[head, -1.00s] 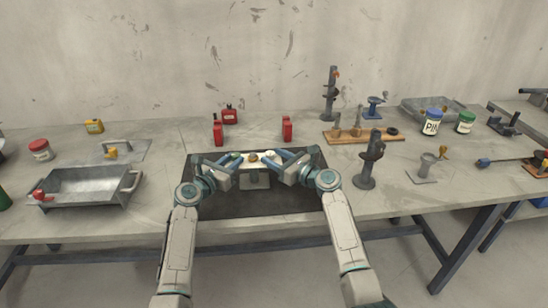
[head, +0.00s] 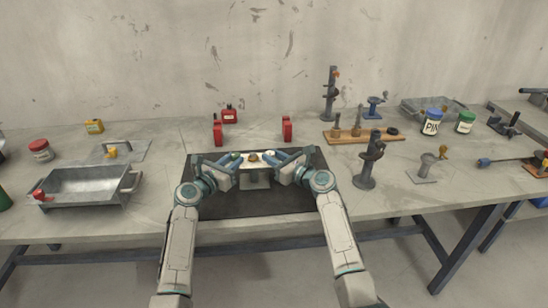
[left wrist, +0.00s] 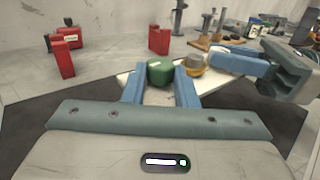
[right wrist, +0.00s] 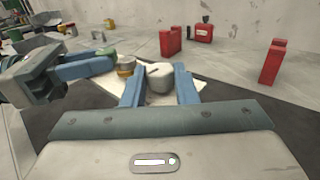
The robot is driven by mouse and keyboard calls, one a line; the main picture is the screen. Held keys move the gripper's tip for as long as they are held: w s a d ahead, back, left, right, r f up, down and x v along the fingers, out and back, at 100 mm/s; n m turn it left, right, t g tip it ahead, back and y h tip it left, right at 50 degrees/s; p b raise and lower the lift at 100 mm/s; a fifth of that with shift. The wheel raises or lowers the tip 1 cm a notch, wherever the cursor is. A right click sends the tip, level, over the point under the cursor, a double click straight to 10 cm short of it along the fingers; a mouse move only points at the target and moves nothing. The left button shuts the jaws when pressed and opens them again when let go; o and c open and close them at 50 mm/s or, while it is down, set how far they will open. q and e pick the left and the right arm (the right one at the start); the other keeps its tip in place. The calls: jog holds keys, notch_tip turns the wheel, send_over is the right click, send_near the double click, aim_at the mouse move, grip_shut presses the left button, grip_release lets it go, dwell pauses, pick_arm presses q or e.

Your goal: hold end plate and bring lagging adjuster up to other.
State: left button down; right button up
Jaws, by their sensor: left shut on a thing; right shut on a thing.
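A pale end plate (head: 254,157) lies above a grey block (head: 254,181) on the dark mat. A green adjuster (left wrist: 160,72) is on its left part and a white adjuster (right wrist: 160,78) on its right part. A brass-coloured piece with a grey top (left wrist: 194,66) sits between them. My left gripper (head: 236,158) is shut on the green adjuster, one finger each side of it. My right gripper (head: 273,158) is shut on the white adjuster. The adjusters' undersides are hidden, so I cannot tell which one lags.
The dark mat (head: 250,203) is bare in front of the block. Red containers (head: 217,132) stand behind it. A dark metal post (head: 366,170) stands close by my right arm. A metal tray (head: 85,187) is at the left, and a wooden board (head: 345,139) with fittings is at the right back.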

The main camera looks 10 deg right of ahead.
jog(key=shift+s+a+f+m+t+h, duration=0.1)
jog(key=shift+m+t+h, duration=0.45)
jog(key=shift+m+h, duration=0.5)
jog(key=shift+s+a+f+m+t+h, duration=0.15)
jog(key=shift+m+t+h, duration=0.5)
jog(key=shift+h, duration=0.75)
jog(key=shift+w+a+r+m+t+h, duration=0.1)
jog(key=shift+m+t+h, duration=0.4)
jog(key=shift+m+h, duration=0.6)
jog(key=shift+s+h, duration=0.1)
jog(key=shift+h, duration=0.45)
jog(key=o, duration=1)
notch_tip(320, 180, up, 10)
